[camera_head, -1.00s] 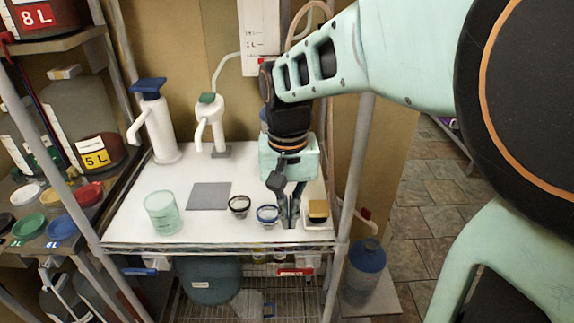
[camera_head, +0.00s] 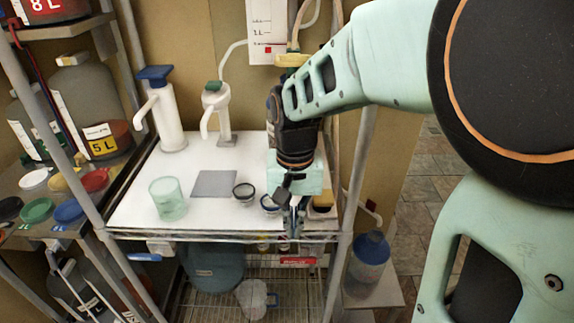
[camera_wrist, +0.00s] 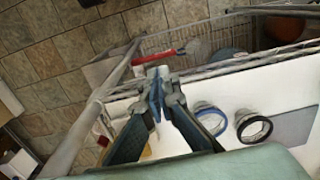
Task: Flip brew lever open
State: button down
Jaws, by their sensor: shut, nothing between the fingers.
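Two lever handles sit under the front edge of the white-topped shelf. A red lever (camera_head: 298,261) with pale lettering is at the right; it also shows in the wrist view (camera_wrist: 158,56), beyond my fingertips. A blue lever (camera_head: 146,257) is at the left. I cannot read which one is marked brew. My gripper (camera_head: 293,232) points down at the shelf's front edge, above the red lever and apart from it. In the wrist view my gripper (camera_wrist: 157,88) has its fingertips together with nothing between them.
On the shelf top (camera_head: 135,215) stand a pale green cup (camera_head: 168,198), a black-rimmed jar (camera_head: 243,192) and a blue-rimmed jar (camera_wrist: 211,119), close to my fingers. A metal post (camera_head: 350,210) rises right of the red lever. A blue-capped jug (camera_head: 369,258) stands beyond it.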

aim_at(284, 258)
notch_tip(284, 258, down, 8)
jog(key=shift+f+b, duration=0.25)
jog(key=shift+b, duration=0.1)
jog(key=shift+a+f+h+p, duration=0.35)
jog(key=shift+h+p, duration=0.1)
jog(key=shift+h, duration=0.45)
jog(key=shift+a+f+h, duration=0.1)
jog(key=shift+f+h, duration=0.1)
jog(key=shift+h, duration=0.2)
jog(key=f+h, duration=0.1)
jog(key=h+b, duration=0.1)
jog(key=h, duration=0.1)
jog(key=shift+a+f, duration=0.3)
jog(key=shift+f, duration=0.25)
jog(key=shift+f+b, duration=0.35)
jog(key=shift+b, duration=0.1)
jog(key=shift+f, duration=0.2)
jog(key=shift+r, duration=0.15)
